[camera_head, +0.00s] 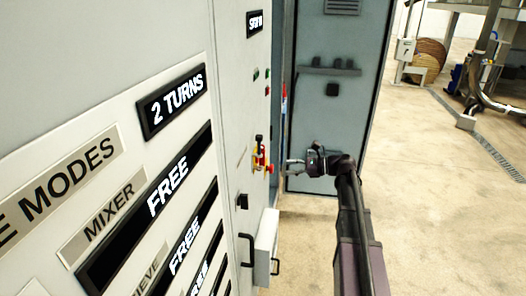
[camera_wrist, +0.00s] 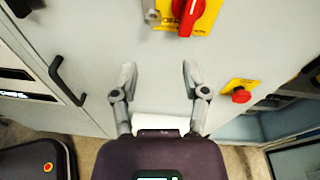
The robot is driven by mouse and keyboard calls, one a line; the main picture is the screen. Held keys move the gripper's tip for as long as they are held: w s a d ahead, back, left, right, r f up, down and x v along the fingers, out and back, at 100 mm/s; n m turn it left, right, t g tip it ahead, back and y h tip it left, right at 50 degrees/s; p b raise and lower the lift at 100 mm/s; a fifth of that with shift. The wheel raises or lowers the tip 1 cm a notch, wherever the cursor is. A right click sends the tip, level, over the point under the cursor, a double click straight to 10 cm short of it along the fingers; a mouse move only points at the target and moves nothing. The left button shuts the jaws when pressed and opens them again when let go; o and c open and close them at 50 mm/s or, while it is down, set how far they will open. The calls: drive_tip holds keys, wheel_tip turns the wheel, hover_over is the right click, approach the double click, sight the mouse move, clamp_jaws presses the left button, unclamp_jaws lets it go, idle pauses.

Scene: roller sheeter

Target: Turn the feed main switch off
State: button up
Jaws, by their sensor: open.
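A red rotary switch handle (camera_wrist: 190,14) sits on a yellow plate at the top edge of the wrist view, where its upper part is cut off. It looks like the main switch, but its label is only partly visible. In the head view the red and yellow switch (camera_head: 258,158) is small on the grey cabinet front. My gripper (camera_wrist: 158,70) is open and empty, its two fingers apart and pointing at the cabinet face, below the switch in the wrist view. In the head view my gripper (camera_head: 294,166) is right of the switch, apart from it.
A red mushroom button (camera_wrist: 240,95) on a yellow plate is right of my gripper. A black door handle (camera_wrist: 66,82) is at the left. An open grey cabinet door (camera_head: 335,110) stands behind my gripper. Floor (camera_head: 440,220) at the right is clear.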

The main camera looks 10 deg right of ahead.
sight(263, 151)
drive_tip(key=d+r, duration=0.1)
drive_tip(key=w+d+r+m+t+y, duration=0.1)
drive_tip(key=d+r+m, duration=0.1)
drive_tip(key=shift+w+d+r, duration=0.15)
drive_tip(key=shift+w+d, duration=0.2)
drive_tip(key=shift+d, duration=0.05)
drive_tip(key=shift+w+a, duration=0.1)
drive_tip(key=shift+a, duration=0.05)
drive_tip(key=x, duration=1.3)
drive_tip(key=shift+w+a+r, duration=0.15)
drive_tip(key=shift+a+r, duration=0.1)
drive_tip(key=shift+r, duration=0.05)
clamp_jaws()
drive_tip(key=shift+d, duration=0.15)
